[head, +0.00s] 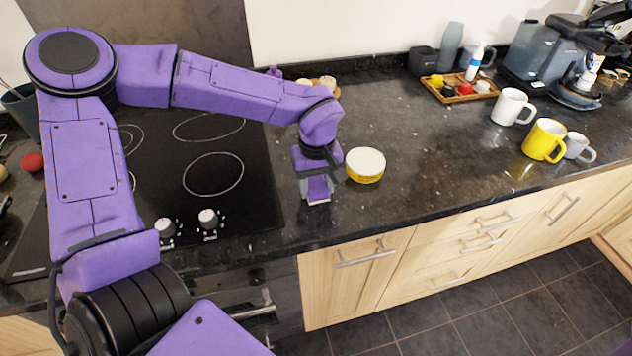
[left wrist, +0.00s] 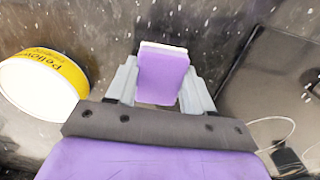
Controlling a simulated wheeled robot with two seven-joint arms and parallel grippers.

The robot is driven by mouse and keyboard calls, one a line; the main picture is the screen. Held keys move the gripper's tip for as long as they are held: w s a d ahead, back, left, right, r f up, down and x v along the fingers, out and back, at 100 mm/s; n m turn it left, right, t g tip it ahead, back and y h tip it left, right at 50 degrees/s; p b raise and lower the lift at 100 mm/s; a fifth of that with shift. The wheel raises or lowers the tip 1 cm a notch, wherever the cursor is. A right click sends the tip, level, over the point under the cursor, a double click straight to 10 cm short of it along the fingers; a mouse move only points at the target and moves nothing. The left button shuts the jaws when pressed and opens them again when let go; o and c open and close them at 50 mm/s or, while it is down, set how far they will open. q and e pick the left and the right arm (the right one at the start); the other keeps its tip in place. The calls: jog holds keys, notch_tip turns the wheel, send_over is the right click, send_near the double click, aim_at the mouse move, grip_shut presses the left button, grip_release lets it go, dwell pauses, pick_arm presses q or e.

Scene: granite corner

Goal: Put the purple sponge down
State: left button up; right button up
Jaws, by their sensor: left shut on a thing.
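The purple sponge (left wrist: 162,76), with a pale layer along one edge, is between the two grey fingers of my left gripper (left wrist: 160,88) in the left wrist view. In the head view the left gripper (head: 316,188) points down over the dark granite counter (head: 420,165), just right of the hob. The sponge (head: 319,189) shows at its fingertips, low over the counter. I cannot tell whether the sponge touches the stone. My right gripper is not in view.
A yellow tin with a white lid (head: 365,165) stands close to the right of the gripper. The black hob (head: 215,175) is on the left. Mugs, including a yellow mug (head: 544,140), and a wooden tray (head: 440,95) stand farther right. Counter between is clear.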

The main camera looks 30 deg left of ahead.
aim_at(317, 185)
pick_arm(q)
jog(key=o, duration=0.9)
jog(key=shift+w+f, duration=0.1)
notch_tip(317, 185, up, 12)
jog(key=shift+r, duration=0.25)
